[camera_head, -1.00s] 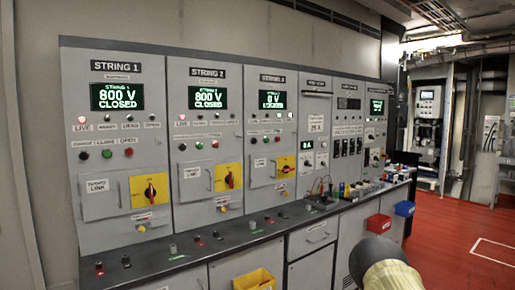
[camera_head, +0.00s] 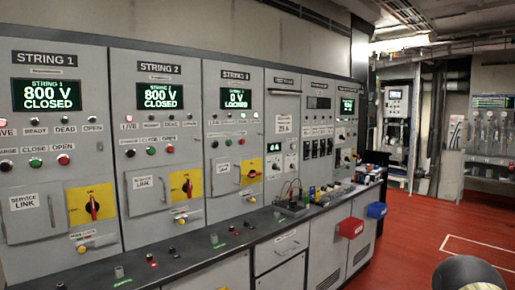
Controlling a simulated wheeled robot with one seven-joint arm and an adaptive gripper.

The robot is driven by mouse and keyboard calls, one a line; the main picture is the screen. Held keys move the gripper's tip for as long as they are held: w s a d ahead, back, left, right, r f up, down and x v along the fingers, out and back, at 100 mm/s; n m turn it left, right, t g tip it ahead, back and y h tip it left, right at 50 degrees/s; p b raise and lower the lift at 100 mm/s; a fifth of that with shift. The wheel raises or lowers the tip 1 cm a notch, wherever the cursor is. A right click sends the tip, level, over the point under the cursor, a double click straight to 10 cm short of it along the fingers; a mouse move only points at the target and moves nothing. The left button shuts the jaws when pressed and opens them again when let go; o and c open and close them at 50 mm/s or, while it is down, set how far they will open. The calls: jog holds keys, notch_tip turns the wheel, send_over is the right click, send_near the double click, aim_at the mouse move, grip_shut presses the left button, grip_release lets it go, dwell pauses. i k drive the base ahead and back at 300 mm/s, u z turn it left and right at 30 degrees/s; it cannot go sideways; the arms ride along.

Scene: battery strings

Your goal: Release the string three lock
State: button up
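The String 3 panel (camera_head: 233,155) stands third from the left in the grey cabinet row. Its green display (camera_head: 237,98) reads 0 V and a second line that looks like LOCKED. A yellow switch plate (camera_head: 251,170) with a red handle is on its lower right, and a small yellow item (camera_head: 250,193) sits just below; whether that is the lock is too small to tell. A service door with a bar handle is left of the plate. My gripper is not in view; only a rounded dark and pale part of my arm shows at the bottom right.
String 1 (camera_head: 50,150) and String 2 (camera_head: 157,140) panels read 800 V CLOSED. A dark bench ledge (camera_head: 190,258) with small parts runs below the panels. The red floor (camera_head: 410,240) at right is clear.

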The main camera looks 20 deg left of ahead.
aim_at(232, 94)
jog(key=z, duration=0.1)
jog(key=i, duration=0.65)
jog(key=u, duration=0.55)
jog(key=i, duration=0.6)
jog(key=u, duration=0.45)
